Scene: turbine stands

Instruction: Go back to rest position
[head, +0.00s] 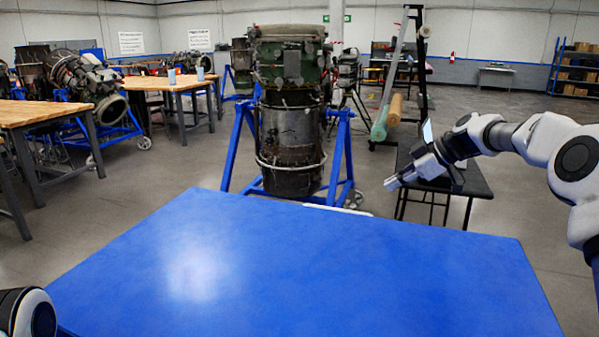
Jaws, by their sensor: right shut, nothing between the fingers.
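My right gripper (392,184) is shut and empty. It hangs in the air above the far right part of the blue table (330,265), in front of a small black table. The right arm comes in from the right edge, stretched out towards the middle. Of my left arm, only a rounded dark and white part shows in the bottom left corner. The left gripper is out of view.
The blue table top is bare. A turbine (291,130) stands upright in a blue stand (233,150) beyond it. A small black table (470,180) stands behind my right gripper. Wooden workbenches (150,83) and another engine (85,75) are at the left.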

